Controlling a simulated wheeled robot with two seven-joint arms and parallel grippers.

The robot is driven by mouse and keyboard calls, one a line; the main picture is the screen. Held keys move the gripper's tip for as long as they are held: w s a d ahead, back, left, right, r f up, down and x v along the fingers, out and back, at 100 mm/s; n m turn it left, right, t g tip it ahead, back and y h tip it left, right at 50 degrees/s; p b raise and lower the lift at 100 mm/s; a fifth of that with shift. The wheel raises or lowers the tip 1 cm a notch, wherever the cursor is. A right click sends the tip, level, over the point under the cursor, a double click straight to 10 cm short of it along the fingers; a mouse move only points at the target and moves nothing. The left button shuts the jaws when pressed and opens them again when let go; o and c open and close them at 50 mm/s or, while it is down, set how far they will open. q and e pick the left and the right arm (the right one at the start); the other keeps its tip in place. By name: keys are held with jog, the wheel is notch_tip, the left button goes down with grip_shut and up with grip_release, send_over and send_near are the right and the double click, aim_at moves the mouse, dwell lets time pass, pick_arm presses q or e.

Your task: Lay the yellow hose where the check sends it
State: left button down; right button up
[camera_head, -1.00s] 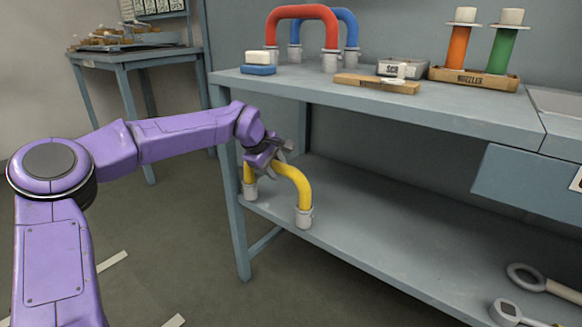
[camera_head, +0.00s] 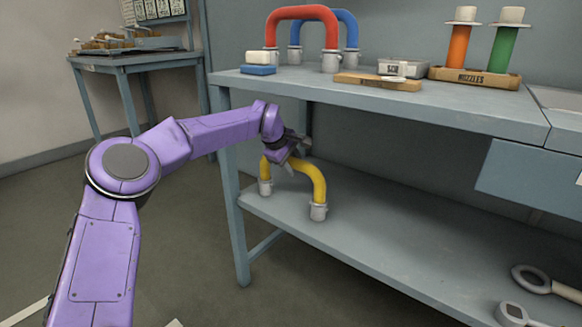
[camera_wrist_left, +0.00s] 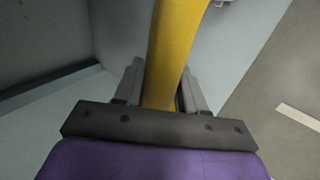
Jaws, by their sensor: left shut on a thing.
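The yellow hose (camera_head: 314,178) is an arch with a grey-white coupling at each end. It stands over the lower shelf (camera_head: 400,235) of the bench, near its left end; I cannot tell whether its couplings touch the shelf. My left gripper (camera_head: 290,163) is shut on the top of the arch. In the left wrist view the yellow hose (camera_wrist_left: 174,50) runs between the two grey fingers (camera_wrist_left: 160,90). Part of the hose top is hidden behind the gripper. My right gripper is not in view.
On the bench top (camera_head: 400,105) stand a red hose (camera_head: 302,13), a blue hose (camera_head: 350,30), a sponge block (camera_head: 259,69), a wooden block (camera_head: 375,82), a small grey box (camera_head: 402,68) and a nozzle rack (camera_head: 475,78). Ring-ended tools (camera_head: 530,279) lie at the lower shelf's right. The shelf middle is clear.

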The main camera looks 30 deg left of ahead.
pick_arm(q)
jog(key=shift+f, duration=0.1)
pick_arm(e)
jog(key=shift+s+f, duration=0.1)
pick_arm(q)
jog(key=c, duration=0.6)
grip_release()
jog(key=shift+f, duration=0.1)
jog(key=shift+c, duration=0.2)
